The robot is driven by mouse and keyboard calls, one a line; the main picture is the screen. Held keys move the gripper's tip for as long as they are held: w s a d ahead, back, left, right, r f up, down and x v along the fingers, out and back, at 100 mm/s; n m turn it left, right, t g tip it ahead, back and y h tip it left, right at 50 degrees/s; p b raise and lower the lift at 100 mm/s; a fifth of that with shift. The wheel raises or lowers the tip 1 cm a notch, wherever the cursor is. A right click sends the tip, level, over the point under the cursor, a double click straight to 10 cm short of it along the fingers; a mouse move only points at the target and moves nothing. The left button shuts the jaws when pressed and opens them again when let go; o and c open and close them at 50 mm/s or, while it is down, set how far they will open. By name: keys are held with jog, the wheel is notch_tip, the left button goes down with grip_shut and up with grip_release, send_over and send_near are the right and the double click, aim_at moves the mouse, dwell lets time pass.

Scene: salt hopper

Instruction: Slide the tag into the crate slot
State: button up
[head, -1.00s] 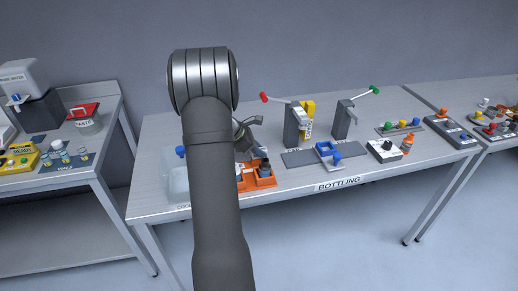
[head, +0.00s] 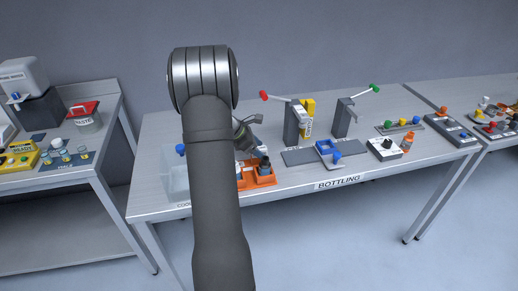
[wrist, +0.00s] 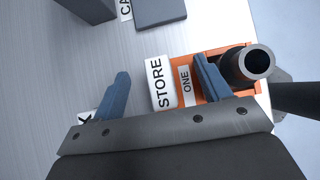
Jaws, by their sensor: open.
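A white tag lettered STORE (wrist: 160,84) shows in the wrist view between my gripper's two blue fingers. My gripper (wrist: 162,68) is open, with a gap on both sides of the tag; the right finger is closer to it. The orange crate (head: 262,183) is at the front left of the bottling table, partly hidden by my arm. In the wrist view its orange edge (wrist: 193,62) lies just right of the tag, with a label reading ONE. I cannot tell whether the tag touches the crate. The crate slot is not clearly visible.
A dark hollow cylinder (wrist: 250,64) stands in the crate, close to the right finger. A clear bin (head: 174,180) is left of my arm. Grey dispensers with red (head: 291,122) and green (head: 342,118) levers stand behind and right of the crate.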

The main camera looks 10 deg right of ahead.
jog(key=shift+a+r, duration=0.1)
jog(key=shift+v, duration=2.85)
jog(key=v, duration=1.7)
jog(key=shift+a+r, duration=0.15)
jog(key=shift+a, duration=0.05)
send_near(259, 148)
jog(key=x, duration=0.4)
jog(key=shift+s+d, duration=0.1)
jog(key=shift+d, duration=0.1)
